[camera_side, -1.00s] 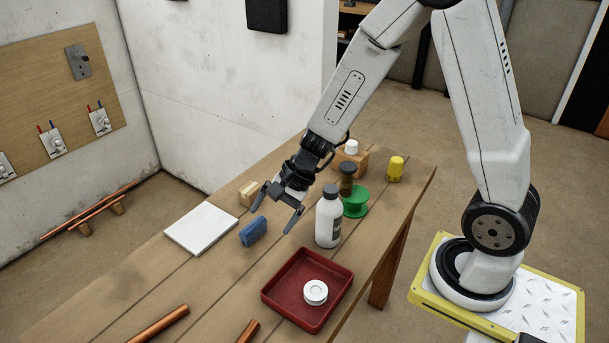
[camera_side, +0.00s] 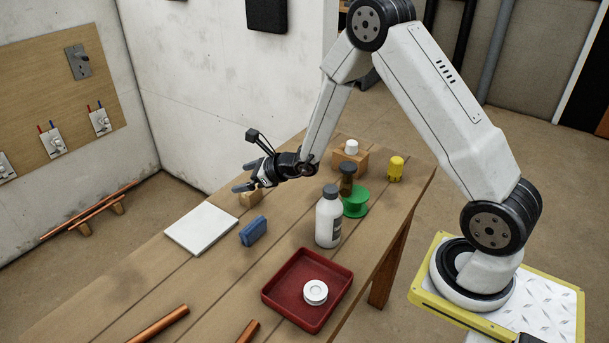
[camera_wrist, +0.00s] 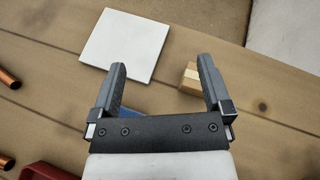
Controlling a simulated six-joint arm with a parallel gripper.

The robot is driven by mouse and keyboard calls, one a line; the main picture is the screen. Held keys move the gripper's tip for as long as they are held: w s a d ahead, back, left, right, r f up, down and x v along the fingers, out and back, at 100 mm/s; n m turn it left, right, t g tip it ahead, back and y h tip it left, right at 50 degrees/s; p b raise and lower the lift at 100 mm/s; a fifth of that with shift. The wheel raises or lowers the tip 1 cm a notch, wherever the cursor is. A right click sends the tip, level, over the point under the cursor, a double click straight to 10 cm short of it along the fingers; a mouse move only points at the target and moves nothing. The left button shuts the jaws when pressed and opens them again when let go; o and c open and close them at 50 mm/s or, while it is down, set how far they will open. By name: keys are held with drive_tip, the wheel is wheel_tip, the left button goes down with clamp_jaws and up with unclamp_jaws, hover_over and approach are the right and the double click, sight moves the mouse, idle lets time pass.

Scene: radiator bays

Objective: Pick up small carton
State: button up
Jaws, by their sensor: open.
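The small carton (camera_side: 250,198) is a little tan box with a pale band, standing on the wooden bench near its far edge. In the side view my gripper (camera_side: 244,177) partly covers it. In the wrist view the carton (camera_wrist: 190,78) shows just beside the inner side of the right finger, which hides part of it.
A white tile (camera_side: 201,229) and a blue block (camera_side: 253,231) lie nearby. A white bottle (camera_side: 328,220), a green spool (camera_side: 356,203), a brown jar (camera_side: 347,178) and a yellow container (camera_side: 396,168) stand to the right. A red tray (camera_side: 275,297) holds a white roll (camera_side: 315,292).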

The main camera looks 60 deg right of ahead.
sight(251, 194)
drive_tip(key=w+d+f+m+t+h, duration=0.1)
drive_tip(key=w+d+f+m+h, duration=0.1)
drive_tip(key=d+m, duration=0.3)
drive_tip(key=shift+w+d+t+h, duration=0.15)
drive_tip(key=shift+d+t+h, duration=0.25)
drive_tip(key=shift+h, duration=0.3)
drive_tip(key=shift+f, duration=3.45)
drive_tip(key=shift+x, duration=2.5)
drive_tip(key=shift+c, duration=0.2)
drive_tip(key=c, duration=1)
